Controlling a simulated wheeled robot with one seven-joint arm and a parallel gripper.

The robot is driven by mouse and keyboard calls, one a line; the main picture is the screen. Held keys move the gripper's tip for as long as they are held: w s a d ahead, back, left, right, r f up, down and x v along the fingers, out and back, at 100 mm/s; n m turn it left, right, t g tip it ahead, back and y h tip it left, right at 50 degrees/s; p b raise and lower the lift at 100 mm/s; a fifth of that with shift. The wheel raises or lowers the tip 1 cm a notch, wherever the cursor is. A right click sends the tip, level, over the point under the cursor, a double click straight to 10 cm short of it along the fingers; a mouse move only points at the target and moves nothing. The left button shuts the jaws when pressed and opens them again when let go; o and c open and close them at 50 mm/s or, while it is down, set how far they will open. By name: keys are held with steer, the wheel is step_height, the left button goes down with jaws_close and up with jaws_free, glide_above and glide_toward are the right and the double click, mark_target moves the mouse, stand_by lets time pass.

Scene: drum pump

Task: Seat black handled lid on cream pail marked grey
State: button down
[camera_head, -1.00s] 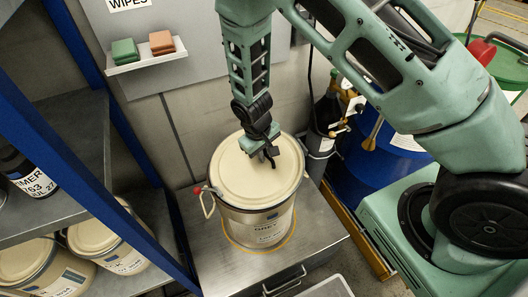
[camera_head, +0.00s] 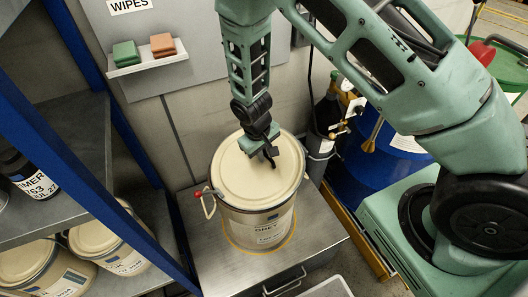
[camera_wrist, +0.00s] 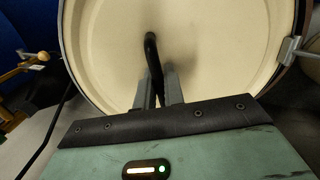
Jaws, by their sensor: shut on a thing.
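The cream pail (camera_head: 262,222) with a grey-marked label stands upright on a steel bench top, inside a yellow ring. The round cream lid (camera_head: 238,178) lies over the pail's mouth and looks level. I cannot tell whether it is fully down all round. My gripper (camera_head: 268,148) is above the lid, right of its middle in the head view, pointing down. In the wrist view my gripper (camera_wrist: 158,88) is shut on the lid's black handle (camera_wrist: 151,50), which stands between the fingers. The lid's face (camera_wrist: 215,40) fills most of that view.
A blue-framed shelf (camera_head: 110,150) at left holds more cream pails (camera_head: 100,240) and a dark can (camera_head: 38,185). A wall ledge (camera_head: 145,62) bears green and orange wipes. A blue drum (camera_head: 375,165) stands at right. The steel bench (camera_head: 215,270) is bare around the pail.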

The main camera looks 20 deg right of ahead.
steer(key=shift+s+a, duration=0.2)
steer(key=shift+a, duration=0.25)
steer(key=shift+s+f+b, duration=0.1)
steer(key=shift+f+b, duration=0.5)
steer(key=shift+f, duration=0.3)
steer(key=shift+r, duration=0.15)
stand_by(0.4)
steer(key=shift+r+p, duration=0.65)
steer(key=shift+r, duration=0.05)
steer(key=shift+s+a, duration=0.1)
stand_by(0.6)
steer(key=shift+f+b, duration=0.65)
steer(key=shift+f, duration=0.25)
stand_by(0.4)
steer(key=c, duration=1.8)
jaws_free()
steer(key=shift+s, duration=0.1)
steer(key=shift+o, duration=0.2)
